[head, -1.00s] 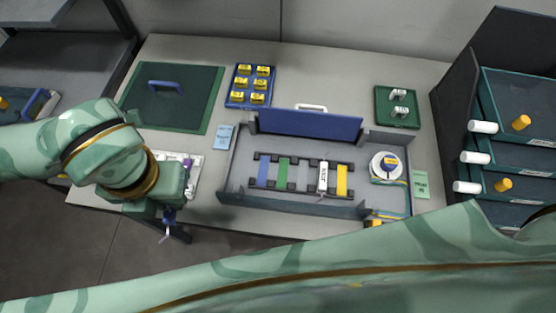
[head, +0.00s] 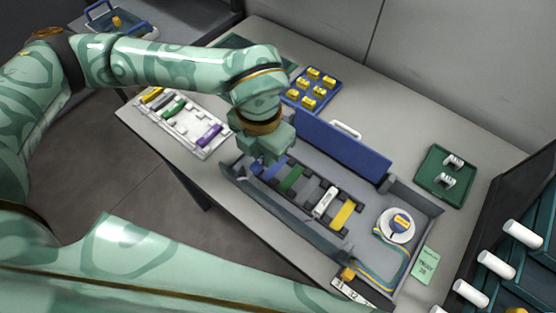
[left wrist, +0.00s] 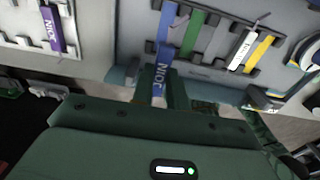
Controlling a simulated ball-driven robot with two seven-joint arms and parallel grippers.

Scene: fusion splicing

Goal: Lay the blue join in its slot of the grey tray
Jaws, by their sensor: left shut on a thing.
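My left gripper (head: 266,160) is over the left end of the grey tray (head: 285,228), shut on the blue join (left wrist: 160,75). Beside this are a green strip (head: 291,179), a white join (head: 326,202) lying across the dark racks, and a yellow strip (head: 343,214). My right gripper is out of view.
A white holder (head: 182,128) with several coloured joins, including a purple one (head: 208,136), is left of the tray. The tray's raised blue lid (head: 340,150) stands behind. A white spool (head: 396,226) sits at its right end. A blue tray (head: 313,90) holds yellow pieces.

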